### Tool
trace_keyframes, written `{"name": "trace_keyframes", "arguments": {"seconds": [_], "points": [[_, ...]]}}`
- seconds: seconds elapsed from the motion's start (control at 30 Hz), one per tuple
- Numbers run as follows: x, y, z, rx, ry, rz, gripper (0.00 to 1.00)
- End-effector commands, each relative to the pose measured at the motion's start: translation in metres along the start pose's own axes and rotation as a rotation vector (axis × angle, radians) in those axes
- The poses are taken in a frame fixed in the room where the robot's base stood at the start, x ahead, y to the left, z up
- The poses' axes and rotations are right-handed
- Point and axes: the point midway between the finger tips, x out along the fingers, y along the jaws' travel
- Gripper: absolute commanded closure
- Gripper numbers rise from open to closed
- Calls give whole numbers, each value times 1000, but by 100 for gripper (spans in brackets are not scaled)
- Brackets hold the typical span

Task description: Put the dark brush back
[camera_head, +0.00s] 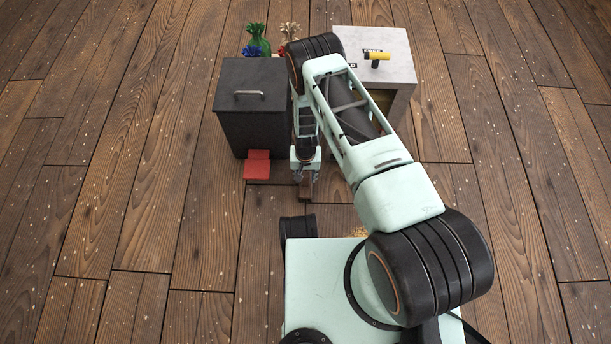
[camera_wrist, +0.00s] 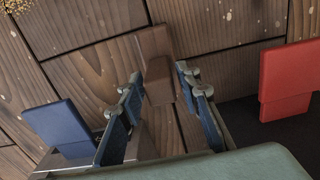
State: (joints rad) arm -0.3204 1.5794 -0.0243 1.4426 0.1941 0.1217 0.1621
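A dark brown brush (camera_head: 306,190), made of a broad part and a narrower part, is by the floor just below my gripper (camera_head: 305,166). In the wrist view the brush (camera_wrist: 157,44) lies with its narrower part between the two fingertips of my gripper (camera_wrist: 159,78). A small gap shows on each side, so the fingers are open around or just above it; I cannot tell the height. My arm covers part of the area around the gripper in the head view.
A red two-part piece (camera_head: 257,166) is beside a dark cabinet (camera_head: 235,115). A blue piece (camera_wrist: 58,125) shows in the wrist view. A pale-topped stand (camera_head: 395,45) holds a yellow and black tool (camera_head: 377,56). Wooden floor is clear at left.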

Motion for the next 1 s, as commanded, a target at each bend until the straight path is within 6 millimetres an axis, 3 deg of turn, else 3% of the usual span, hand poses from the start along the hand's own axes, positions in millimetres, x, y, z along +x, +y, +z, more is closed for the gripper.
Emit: {"name": "trace_keyframes", "arguments": {"seconds": [0.4,0.8,1.0], "points": [[-4,0,0,0,1,0,61],[-88,0,-1,0,1,-1,61],[-116,0,0,0,1,0,61]]}}
